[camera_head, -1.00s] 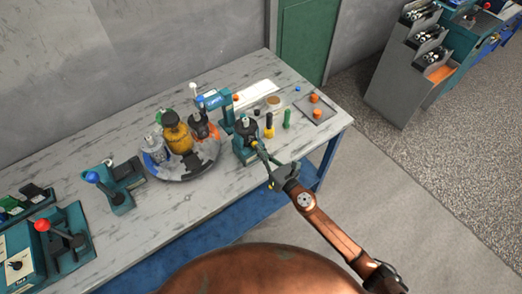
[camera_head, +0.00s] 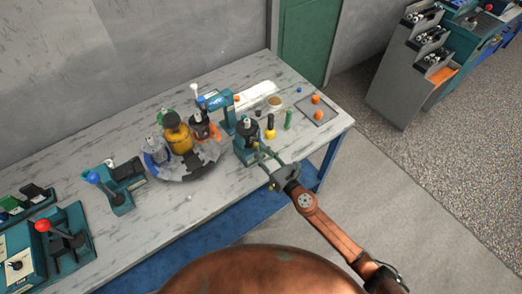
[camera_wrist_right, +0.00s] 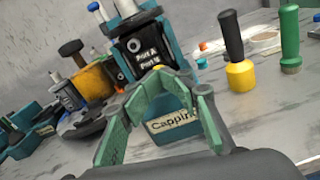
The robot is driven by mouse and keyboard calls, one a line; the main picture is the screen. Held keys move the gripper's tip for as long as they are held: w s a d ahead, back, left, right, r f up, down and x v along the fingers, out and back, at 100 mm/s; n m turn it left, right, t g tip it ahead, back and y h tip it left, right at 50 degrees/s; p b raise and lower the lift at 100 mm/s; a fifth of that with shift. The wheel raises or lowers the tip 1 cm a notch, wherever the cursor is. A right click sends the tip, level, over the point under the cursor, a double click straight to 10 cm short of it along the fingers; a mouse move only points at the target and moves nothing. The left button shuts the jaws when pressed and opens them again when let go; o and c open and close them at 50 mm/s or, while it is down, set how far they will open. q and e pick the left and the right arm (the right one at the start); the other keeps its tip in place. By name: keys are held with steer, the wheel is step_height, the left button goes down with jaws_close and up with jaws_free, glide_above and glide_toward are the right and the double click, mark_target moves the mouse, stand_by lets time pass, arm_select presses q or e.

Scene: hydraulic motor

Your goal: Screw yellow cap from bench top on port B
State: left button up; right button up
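The black hydraulic motor (camera_wrist_right: 140,48) sits in a teal fixture (camera_wrist_right: 175,120) labelled "Capping"; they also show in the head view (camera_head: 246,132). The motor's face carries port lettering and a round port hole. A small yellow spot (camera_wrist_right: 158,68) shows low on that face; it looks like the yellow cap, but I cannot tell how it is seated. My left gripper is not in view.
A yellow tool with black handle (camera_wrist_right: 236,55) and a green tool (camera_wrist_right: 289,45) stand right of the fixture. A round tray of bottles (camera_head: 182,172) is to its left. Orange caps (camera_head: 316,100) lie on a mat at the right.

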steer(key=shift+f, duration=0.15)
steer(key=n+p, duration=0.2)
steer(key=n, duration=0.8)
steer(key=shift+s, duration=0.1)
steer(key=shift+c, duration=0.6)
steer(key=shift+r, duration=0.2)
jaws_close()
steer(key=m+b, duration=0.1)
steer(key=m, duration=0.4)
steer(key=shift+r+m, duration=0.15)
steer(key=shift+m, duration=0.15)
